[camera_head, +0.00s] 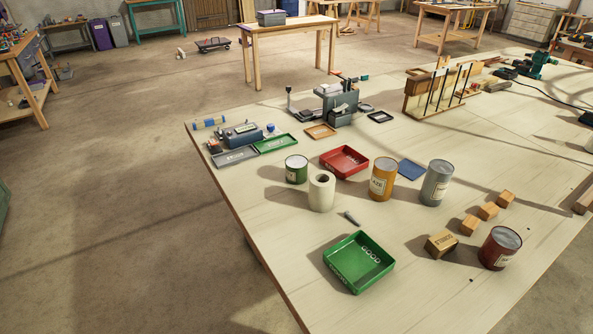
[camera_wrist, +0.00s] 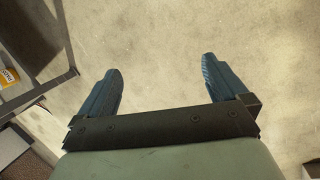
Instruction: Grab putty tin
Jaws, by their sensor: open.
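Several tins with pale labels stand upright on the workbench (camera_head: 260,215) in the head view. They are a green tin (camera_head: 296,170), an orange tin (camera_head: 382,182), a grey tin (camera_head: 436,184) and a dark red tin (camera_head: 499,249). The labels are too small to tell surely which tin is putty. My gripper (camera_wrist: 160,75) shows only in the wrist view. Its two blue fingers are wide apart with nothing between them, over bare concrete floor. It is away from the tins; no tin shows in the wrist view.
A white roll (camera_head: 321,192) stands against the green tin's front right. A red tray (camera_head: 344,161), a green tray (camera_head: 358,263), a small box (camera_head: 441,244) and several wooden blocks (camera_head: 470,225) lie around the tins.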

